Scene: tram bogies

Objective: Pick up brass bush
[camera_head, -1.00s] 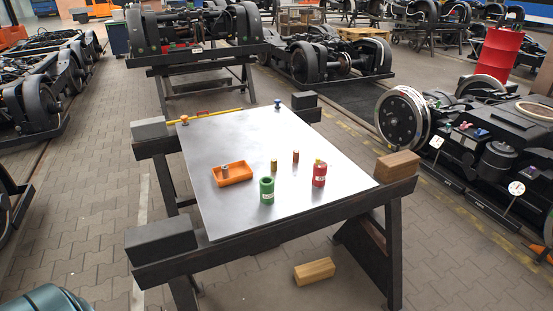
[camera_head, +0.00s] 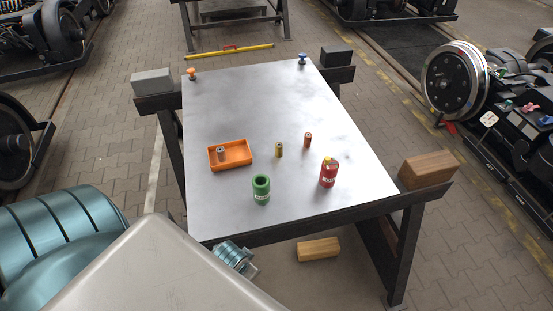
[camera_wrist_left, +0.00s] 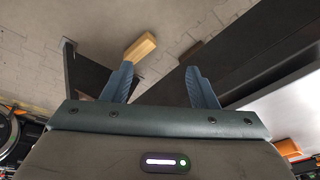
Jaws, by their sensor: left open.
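A small brass-coloured bush (camera_head: 279,150) stands upright near the middle of the grey metal table top (camera_head: 250,110). A copper-coloured bush (camera_head: 307,140) stands to its right and a little farther back. My left gripper (camera_wrist_left: 160,84) is open and empty in the left wrist view, low beside the table's dark frame. In the head view my left arm comes in at the lower left, in front of the near table edge; its fingers cannot be made out there. My right gripper is not in view.
An orange tray (camera_head: 211,163) holding a grey bush (camera_head: 221,154) is left of the brass bush. A green cup (camera_head: 261,190) and a red bottle (camera_head: 328,173) stand nearer. Wooden blocks (camera_head: 428,169) (camera_head: 318,249) lie on the right trestle end and floor.

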